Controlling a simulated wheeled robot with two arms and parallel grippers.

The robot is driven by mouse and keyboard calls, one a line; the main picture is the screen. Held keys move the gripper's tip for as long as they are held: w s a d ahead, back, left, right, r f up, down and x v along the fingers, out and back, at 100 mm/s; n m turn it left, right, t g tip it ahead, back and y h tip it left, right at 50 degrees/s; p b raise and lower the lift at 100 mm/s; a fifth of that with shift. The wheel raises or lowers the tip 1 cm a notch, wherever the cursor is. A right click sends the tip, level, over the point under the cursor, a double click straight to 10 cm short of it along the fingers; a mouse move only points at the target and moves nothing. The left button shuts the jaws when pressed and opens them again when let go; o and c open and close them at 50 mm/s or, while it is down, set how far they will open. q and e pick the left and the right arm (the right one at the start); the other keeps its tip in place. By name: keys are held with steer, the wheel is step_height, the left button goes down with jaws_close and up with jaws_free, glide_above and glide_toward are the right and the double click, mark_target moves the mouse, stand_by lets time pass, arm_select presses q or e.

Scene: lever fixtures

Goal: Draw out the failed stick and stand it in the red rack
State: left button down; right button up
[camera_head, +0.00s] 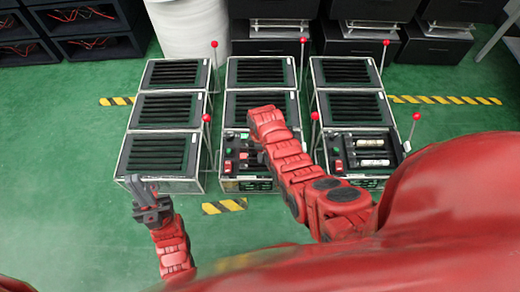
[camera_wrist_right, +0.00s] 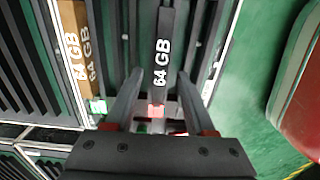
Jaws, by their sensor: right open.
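In the right wrist view, a black stick (camera_wrist_right: 165,50) marked "64 GB" stands in a slot with a red light (camera_wrist_right: 157,110) at its end. A brown stick (camera_wrist_right: 80,50), also marked "64 GB", sits to the left near a green light (camera_wrist_right: 98,105). My right gripper (camera_wrist_right: 159,74) is open, its fingers on either side of the black stick in the picture, with gaps showing. In the head view its arm hides it over the middle front fixture (camera_head: 236,178). My left gripper (camera_head: 148,190) is empty above the floor, front left. I cannot make out a red rack.
Three columns of slotted black boxes stand on the green floor, such as the left one (camera_head: 157,155). Red-ball levers (camera_head: 206,118) rise beside them. The right front fixture (camera_head: 372,162) holds two pale cylinders. A red rounded shape (camera_wrist_right: 308,120) edges the wrist view.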

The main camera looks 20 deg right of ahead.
steer(key=shift+c, duration=0.2)
jaws_close()
stand_by(1.8)
